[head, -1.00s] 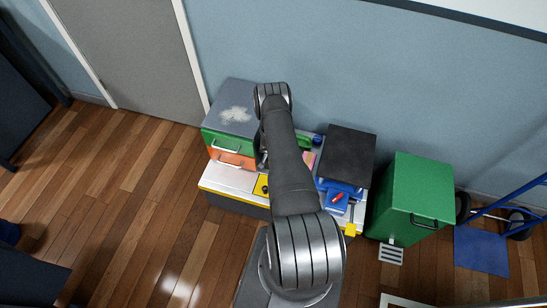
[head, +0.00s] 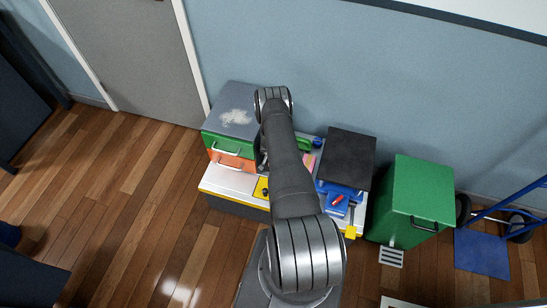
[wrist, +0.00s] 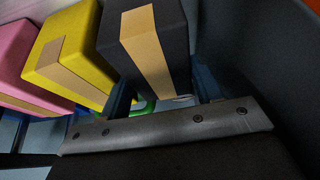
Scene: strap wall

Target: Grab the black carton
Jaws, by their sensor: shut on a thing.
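The black carton (wrist: 178,48), with a tan tape strip, fills the top middle of the wrist view. My gripper (wrist: 162,92) is shut on it, with one dark finger on each side of its lower end. A yellow carton (wrist: 66,50) with tan tape stands close to its left, and a pink carton (wrist: 25,62) stands beyond that. In the head view my arm hides the gripper and the black carton; part of the pink carton (head: 309,160) shows right of the arm.
Green and orange drawers (head: 231,147) under a grey top stand left of my arm. A dark-topped blue unit (head: 347,157) stands to the right, with a green bin (head: 417,185) beyond it. A blue hand truck (head: 482,252) is at far right.

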